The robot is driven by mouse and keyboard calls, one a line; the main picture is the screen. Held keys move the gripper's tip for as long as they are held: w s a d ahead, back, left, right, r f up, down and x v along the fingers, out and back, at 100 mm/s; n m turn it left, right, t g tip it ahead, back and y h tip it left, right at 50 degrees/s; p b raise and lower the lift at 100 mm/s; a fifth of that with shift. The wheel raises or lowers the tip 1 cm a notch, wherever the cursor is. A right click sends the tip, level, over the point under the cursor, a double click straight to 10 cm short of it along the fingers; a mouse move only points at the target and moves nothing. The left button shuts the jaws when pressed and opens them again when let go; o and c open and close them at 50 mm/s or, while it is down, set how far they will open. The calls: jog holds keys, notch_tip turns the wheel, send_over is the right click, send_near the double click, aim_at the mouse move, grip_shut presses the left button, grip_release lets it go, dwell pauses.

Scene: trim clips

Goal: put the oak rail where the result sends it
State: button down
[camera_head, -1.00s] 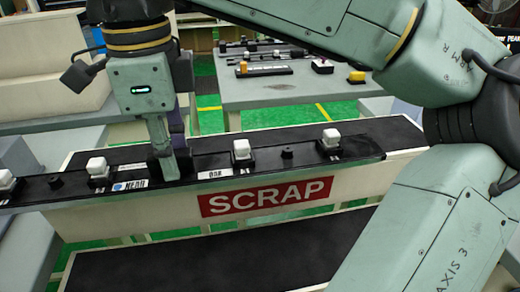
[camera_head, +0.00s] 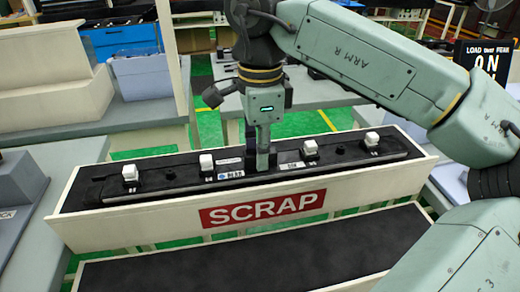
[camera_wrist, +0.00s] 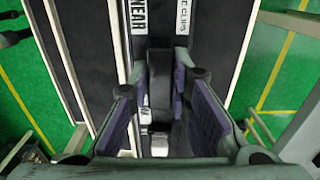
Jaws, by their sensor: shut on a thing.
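The rail (camera_head: 185,184) is a long black bar with several white clips on top and small labels, one reading "NEAR". It lies lengthwise within the long cream bin marked SCRAP (camera_head: 330,210), with the bin's front wall before it. I cannot tell whether it rests on the bin's floor. My gripper (camera_head: 262,165) points down at the middle of the rail and is shut on it. In the wrist view the rail (camera_wrist: 163,20) runs away between my gripper's fingers (camera_wrist: 160,85). The fingers hide part of the rail.
A second long bin with a black floor (camera_head: 240,260) lies in front of the SCRAP bin. A blue tote (camera_head: 140,75) stands at the back left. A dark display reading LOAD and PEAK (camera_head: 487,62) is at the right. Green floor shows behind the bin.

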jog(key=shift+f, duration=0.65)
jog(key=shift+f, duration=0.2)
jog(key=c, duration=1.5)
grip_release()
notch_tip(320, 180, up, 12)
jog(key=shift+r+b, duration=0.25)
jog(key=shift+b, duration=0.05)
